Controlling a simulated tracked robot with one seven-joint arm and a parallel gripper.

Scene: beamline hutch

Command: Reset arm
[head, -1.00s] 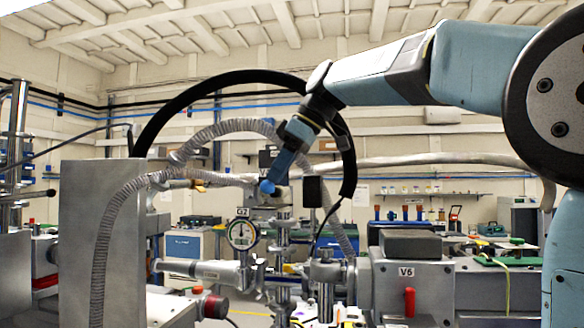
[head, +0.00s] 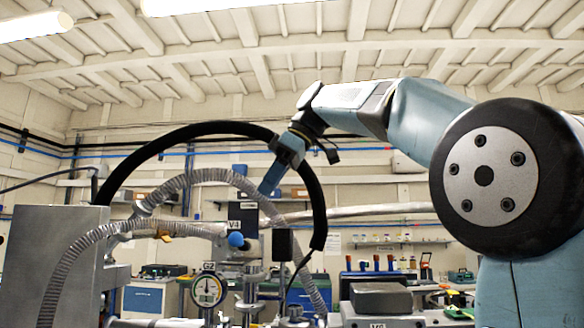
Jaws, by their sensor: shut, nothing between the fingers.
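My gripper (head: 266,189) is at the end of my raised arm, in the middle of the head view. The arm comes in from the right and bends down at the wrist. A blue ball knob (head: 235,239) sits below and left of the fingertips, with a visible gap in the picture. Behind it is a dark box labelled V4 (head: 242,213).
A thick black hose (head: 150,163) arches close to my wrist, and a ribbed grey hose (head: 75,265) runs below it. A round gauge (head: 207,290) and a grey metal block (head: 55,262) stand at the left. A dark box (head: 381,298) is lower right. The space above is free.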

